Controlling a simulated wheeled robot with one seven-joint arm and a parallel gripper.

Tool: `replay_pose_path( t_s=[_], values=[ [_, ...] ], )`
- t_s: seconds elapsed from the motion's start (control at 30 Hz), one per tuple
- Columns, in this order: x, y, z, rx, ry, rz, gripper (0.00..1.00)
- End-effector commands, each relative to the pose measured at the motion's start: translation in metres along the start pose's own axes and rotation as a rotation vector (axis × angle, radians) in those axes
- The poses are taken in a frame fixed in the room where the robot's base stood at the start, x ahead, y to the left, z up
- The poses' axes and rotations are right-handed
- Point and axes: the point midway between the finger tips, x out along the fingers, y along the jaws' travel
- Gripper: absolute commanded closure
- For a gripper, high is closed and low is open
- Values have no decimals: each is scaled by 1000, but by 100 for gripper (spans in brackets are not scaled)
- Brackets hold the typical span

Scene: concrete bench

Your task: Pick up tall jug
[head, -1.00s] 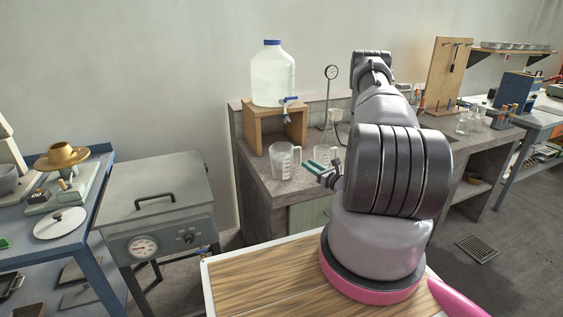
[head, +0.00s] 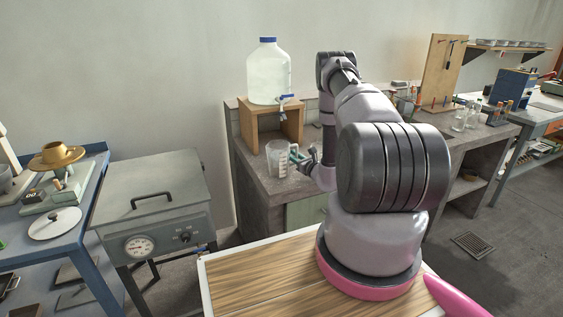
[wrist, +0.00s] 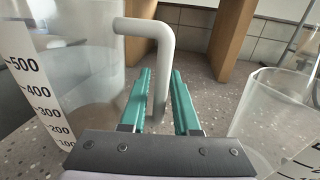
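The tall jug (head: 277,160) is a clear graduated jug standing upright on the concrete bench. In the wrist view the jug (wrist: 88,70) fills the left side, with black marks up to 500 and a white handle (wrist: 160,62) pointing right. My gripper (wrist: 161,75) has teal fingers that are open, with the handle's vertical bar in line between them; I cannot tell whether they touch it. In the head view my gripper (head: 296,156) is just right of the jug, partly hidden by my wrist.
A second clear graduated vessel (wrist: 272,115) stands close on the right in the wrist view; my arm hides it in the head view. A wooden stand (head: 254,127) with a large water bottle (head: 269,75) is behind the jug. A grey heater box (head: 152,190) is left.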

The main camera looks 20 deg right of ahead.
Motion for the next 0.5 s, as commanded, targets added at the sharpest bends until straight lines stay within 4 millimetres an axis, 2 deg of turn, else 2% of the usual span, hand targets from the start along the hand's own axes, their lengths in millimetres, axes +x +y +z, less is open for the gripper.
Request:
replay_pose_path(
  t_s=[0.17, 0.23, 0.27, 0.5],
  values=[
    [0, 0, 0, 0, 0, 0, 70],
    [0, 0, 0, 0, 0, 0, 93],
    [0, 0, 0, 0, 0, 0, 100],
    [0, 0, 0, 0, 0, 0, 100]
  ],
)
